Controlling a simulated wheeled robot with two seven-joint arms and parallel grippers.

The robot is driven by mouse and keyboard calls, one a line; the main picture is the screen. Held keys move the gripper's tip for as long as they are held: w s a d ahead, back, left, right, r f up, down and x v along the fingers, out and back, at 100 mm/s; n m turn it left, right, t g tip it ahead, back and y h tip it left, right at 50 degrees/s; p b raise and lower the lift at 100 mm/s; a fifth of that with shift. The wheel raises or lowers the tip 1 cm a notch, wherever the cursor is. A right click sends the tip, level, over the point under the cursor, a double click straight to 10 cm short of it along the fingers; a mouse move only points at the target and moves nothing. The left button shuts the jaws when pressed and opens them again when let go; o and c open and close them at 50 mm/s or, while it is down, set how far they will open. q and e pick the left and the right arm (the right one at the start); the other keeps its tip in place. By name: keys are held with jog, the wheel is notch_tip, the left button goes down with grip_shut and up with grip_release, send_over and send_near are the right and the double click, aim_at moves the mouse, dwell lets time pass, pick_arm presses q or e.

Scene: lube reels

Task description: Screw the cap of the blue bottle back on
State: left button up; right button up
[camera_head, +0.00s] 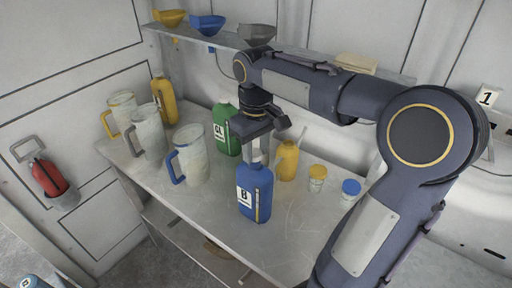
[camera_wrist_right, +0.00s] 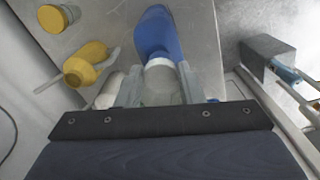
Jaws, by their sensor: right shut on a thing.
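The blue bottle (camera_head: 255,195), marked with a white label, stands upright near the front edge of the metal table. It also shows in the right wrist view (camera_wrist_right: 157,32). My right gripper (camera_head: 258,155) points down right above it. Its fingers are shut on a whitish cap (camera_wrist_right: 160,72) at the bottle's mouth. The cap looks in line with the bottle's neck, but I cannot tell whether it is seated or how far it is threaded. The fingers hide most of the neck in the head view. My left gripper is not in view.
A green bottle (camera_head: 228,130) and a yellow squeeze bottle (camera_head: 287,160) stand close behind the blue bottle. Jars with yellow (camera_head: 318,178) and blue (camera_head: 350,189) lids are to the right. Several jugs and a yellow bottle (camera_head: 164,102) stand left. Funnels sit on the shelf (camera_head: 290,52).

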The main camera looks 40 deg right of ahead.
jog(key=shift+f+b, duration=0.35)
jog(key=shift+f, duration=0.25)
dwell(0.7)
jog(key=shift+a+r+m+p, duration=0.15)
jog(key=shift+m+p, duration=0.2)
jog(key=shift+m, duration=2.25)
jog(key=m+p, duration=0.1)
jog(key=m, duration=0.2)
jog(key=shift+w, duration=0.1)
jog(key=shift+a+m, duration=0.1)
jog(key=shift+m, duration=1)
